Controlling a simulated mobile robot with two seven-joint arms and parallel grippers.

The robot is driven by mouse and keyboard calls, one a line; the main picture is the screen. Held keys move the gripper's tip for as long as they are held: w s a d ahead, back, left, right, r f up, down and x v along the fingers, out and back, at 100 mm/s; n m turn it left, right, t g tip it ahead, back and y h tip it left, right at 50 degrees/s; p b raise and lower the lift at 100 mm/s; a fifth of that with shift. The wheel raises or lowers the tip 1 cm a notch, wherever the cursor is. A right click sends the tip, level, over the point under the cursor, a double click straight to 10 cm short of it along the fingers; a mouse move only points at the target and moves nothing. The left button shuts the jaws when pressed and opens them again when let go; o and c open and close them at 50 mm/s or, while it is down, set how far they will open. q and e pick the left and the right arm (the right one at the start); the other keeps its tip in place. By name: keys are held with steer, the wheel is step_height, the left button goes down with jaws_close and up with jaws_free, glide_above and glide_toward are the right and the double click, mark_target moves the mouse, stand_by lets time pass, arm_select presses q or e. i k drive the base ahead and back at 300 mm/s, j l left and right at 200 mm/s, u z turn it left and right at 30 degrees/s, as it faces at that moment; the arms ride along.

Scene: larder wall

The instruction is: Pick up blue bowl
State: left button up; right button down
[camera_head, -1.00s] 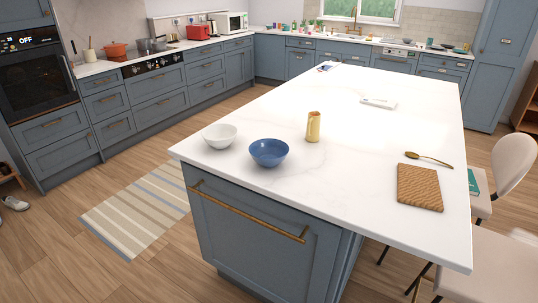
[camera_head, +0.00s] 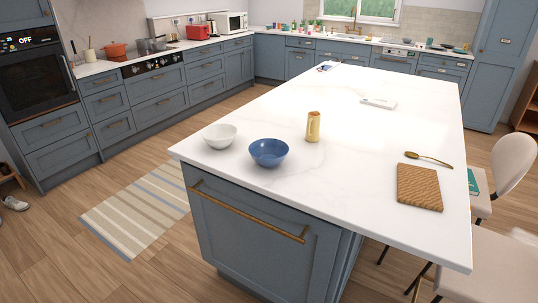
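The blue bowl (camera_head: 268,153) stands upright on the white island top (camera_head: 340,170), near its front-left corner. Its inside looks empty. A white bowl (camera_head: 220,136) stands just to its left, and a small gap seems to lie between them. Neither of my grippers shows in the head view.
A white chair (camera_head: 505,165) stands at the right. The floor left of the island holds a striped rug (camera_head: 138,209).

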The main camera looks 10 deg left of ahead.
mark_target(267, 152)
steer(key=i+j, duration=0.15)
steer(key=j, duration=0.2)
steer(key=i+j+z, duration=0.1)
steer(key=j, duration=0.2)
steer(key=i+j, duration=0.15)
steer(key=j, duration=0.2)
steer(key=i+j, duration=0.1)
steer(key=j, duration=0.2)
steer(key=i+j+z, duration=0.1)
steer(key=j, duration=0.25)
